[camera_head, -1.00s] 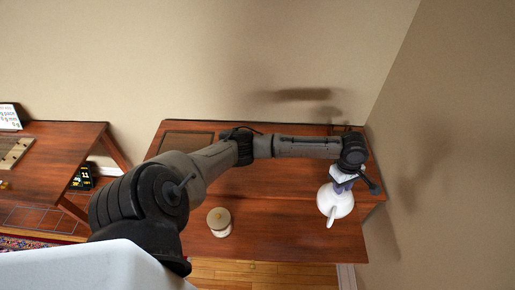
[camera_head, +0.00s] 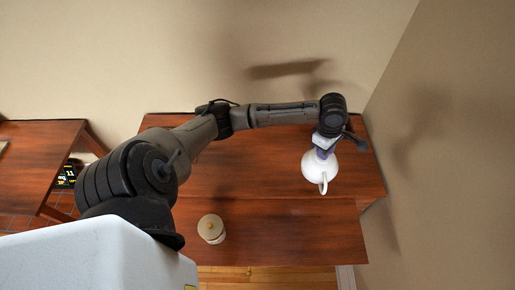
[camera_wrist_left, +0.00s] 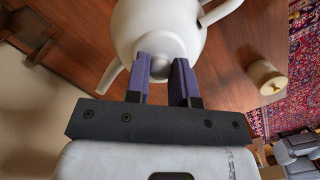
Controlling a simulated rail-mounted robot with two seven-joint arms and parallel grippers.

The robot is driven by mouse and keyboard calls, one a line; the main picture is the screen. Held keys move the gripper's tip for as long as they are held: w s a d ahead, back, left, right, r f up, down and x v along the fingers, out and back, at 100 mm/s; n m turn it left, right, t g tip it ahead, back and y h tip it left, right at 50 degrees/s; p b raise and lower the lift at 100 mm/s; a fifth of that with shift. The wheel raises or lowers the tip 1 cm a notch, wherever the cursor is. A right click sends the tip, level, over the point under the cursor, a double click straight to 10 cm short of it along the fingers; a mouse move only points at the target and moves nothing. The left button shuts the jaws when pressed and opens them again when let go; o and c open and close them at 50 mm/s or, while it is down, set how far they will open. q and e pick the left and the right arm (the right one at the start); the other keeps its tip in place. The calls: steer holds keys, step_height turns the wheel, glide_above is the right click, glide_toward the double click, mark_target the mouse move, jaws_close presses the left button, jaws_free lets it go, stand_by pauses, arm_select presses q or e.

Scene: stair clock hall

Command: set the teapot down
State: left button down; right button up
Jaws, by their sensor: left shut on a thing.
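The white teapot (camera_head: 318,172) is over the right part of the wooden table (camera_head: 270,230) in the head view. In the left wrist view the teapot (camera_wrist_left: 155,25) fills the top middle, with parts sticking out on both sides. My left gripper (camera_head: 322,153) is at its top. The purple fingers (camera_wrist_left: 161,80) are shut on the round knob of the teapot, seen between them. I cannot tell whether the teapot's base touches the table. My right gripper is not in view.
A cream lidded jar (camera_head: 211,229) stands near the table's front edge; it also shows in the left wrist view (camera_wrist_left: 266,77). A wall (camera_head: 440,150) closes off the right side. The middle of the table is largely clear. Another wooden table (camera_head: 35,160) stands at the left.

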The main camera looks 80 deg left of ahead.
arm_select(q)
steer(key=s+a+f+b, duration=0.1)
steer(key=s+a+f, duration=0.3)
steer(key=a+f, duration=0.6)
steer(key=shift+s+a+f+b, duration=0.35)
steer(key=shift+s+a, duration=0.05)
stand_by(0.3)
steer(key=c, duration=1.4)
jaws_free()
steer(key=shift+f, duration=0.15)
steer(key=o, duration=0.4)
steer(key=shift+o, duration=0.2)
